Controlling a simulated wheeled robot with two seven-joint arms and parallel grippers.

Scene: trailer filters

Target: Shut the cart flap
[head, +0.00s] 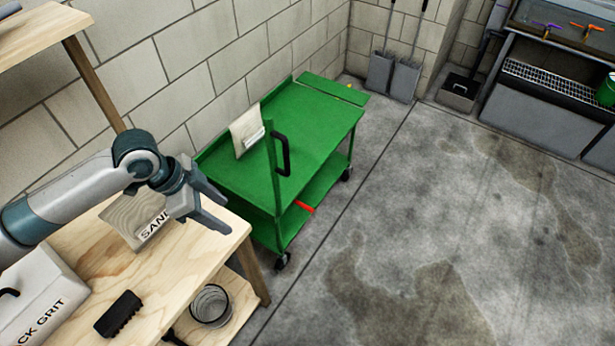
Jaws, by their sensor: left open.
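The green cart (310,125) stands against the block wall beyond the wooden bench. A narrow upright green panel (271,165), seen nearly edge-on, rises at its near end with a black handle (282,155). This looks like the flap, but I cannot tell how far it is swung. A separate flat green piece (333,87) lies across the cart's far end. My right gripper is not in view.
A beige bag (247,130) is on the cart, and a red item (304,207) shows low on it. The bench (190,262) bears a sand packet (135,222), a grit box (40,300) and a black brush (118,313). Concrete floor (430,220) right of the cart is clear.

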